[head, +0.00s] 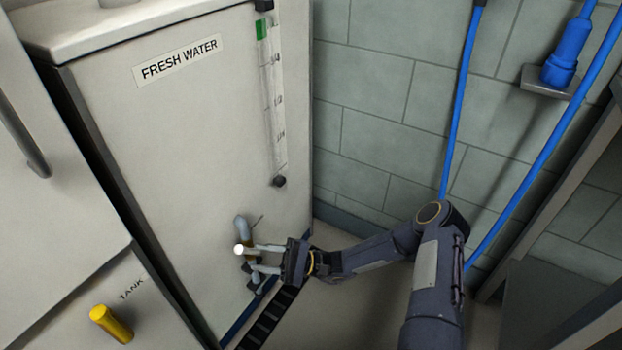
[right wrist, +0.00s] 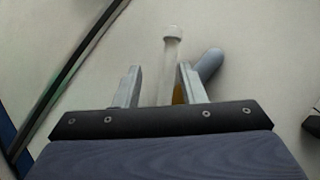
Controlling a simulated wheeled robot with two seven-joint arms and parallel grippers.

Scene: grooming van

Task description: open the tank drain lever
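The fresh water tank (head: 165,130) is a tall pale cabinet with a gauge. Low on its front is a grey bent pipe (head: 240,224) with a brass-coloured valve part, and a lever with a white round end (head: 239,250). My right gripper (head: 253,259) is at this lever, with its fingers apart. In the right wrist view the pale lever (right wrist: 169,68) stands between the two fingers (right wrist: 158,84), nearer the right one; contact cannot be told. The grey pipe (right wrist: 209,65) is behind the right finger. My left gripper is not in view.
A yellow handle (head: 111,324) sits on a lower panel marked TANK at the left. A dark grated strip (head: 268,318) lies on the floor below the valve. Blue hoses (head: 459,95) and a blue nozzle (head: 566,55) on a bracket are along the tiled wall at the right.

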